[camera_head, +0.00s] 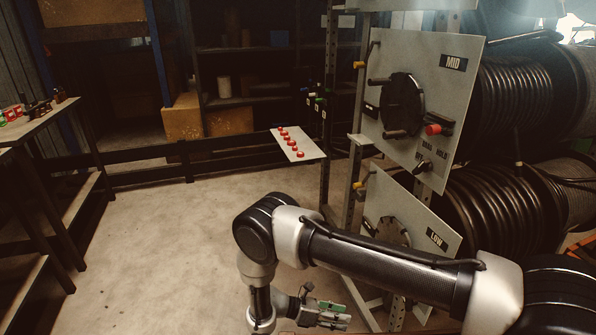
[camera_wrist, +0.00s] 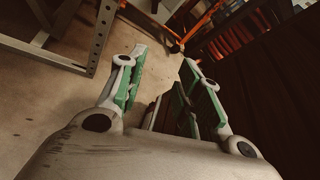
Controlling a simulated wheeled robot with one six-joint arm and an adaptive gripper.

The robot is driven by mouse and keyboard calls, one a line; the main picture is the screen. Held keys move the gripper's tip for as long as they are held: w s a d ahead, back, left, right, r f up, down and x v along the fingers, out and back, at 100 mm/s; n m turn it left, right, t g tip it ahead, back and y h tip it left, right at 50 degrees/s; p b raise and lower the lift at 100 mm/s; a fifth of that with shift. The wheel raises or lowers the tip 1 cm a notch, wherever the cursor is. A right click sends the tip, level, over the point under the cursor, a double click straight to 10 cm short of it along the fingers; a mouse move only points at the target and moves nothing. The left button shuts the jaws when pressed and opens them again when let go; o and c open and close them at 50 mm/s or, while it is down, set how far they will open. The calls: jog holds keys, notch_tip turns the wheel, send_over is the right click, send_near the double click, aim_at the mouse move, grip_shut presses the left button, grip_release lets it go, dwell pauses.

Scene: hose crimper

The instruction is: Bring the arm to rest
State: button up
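My arm stretches across the lower right of the head view and bends down at the elbow. My gripper (camera_head: 322,312) hangs low near the bottom edge, in front of the crimper rack's lower part. In the wrist view my gripper (camera_wrist: 163,60) has its two green-padded fingers apart, with nothing between them. The floor shows beyond the fingertips.
The MID panel (camera_head: 419,106) and LOW panel (camera_head: 409,222) stand on a metal rack, with hose reels (camera_head: 510,92) behind at right. A small plate with red buttons (camera_head: 297,146) stands left of the rack. A bench (camera_head: 36,122) is far left. The floor (camera_head: 150,235) between is clear.

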jog(key=d+r+m+g+y, duration=0.2)
jog(key=r+m+y, duration=0.15)
jog(key=r, duration=0.75)
jog(key=s+d+r+m+g+y, duration=0.15)
jog(key=r+m, duration=0.35)
jog(key=r, duration=0.6)
jog(key=w+d+r+m+g+y, duration=0.1)
jog(key=d+r+m+y, duration=0.3)
jog(key=r, duration=0.7)
jog(key=s+d+r+m+t+y, duration=0.2)
jog(key=s+d+r+m+t, duration=0.2)
jog(key=s+d+r, duration=0.3)
jog(key=s+d+r+m+t+y, duration=0.3)
jog(key=s+d+r+m, duration=0.3)
jog(key=r, duration=1.2)
jog(key=s+d+t, duration=0.1)
jog(key=d, duration=0.2)
jog(key=shift+d+t, duration=0.35)
jog(key=shift+w+m, duration=0.15)
jog(key=shift+m, duration=0.2)
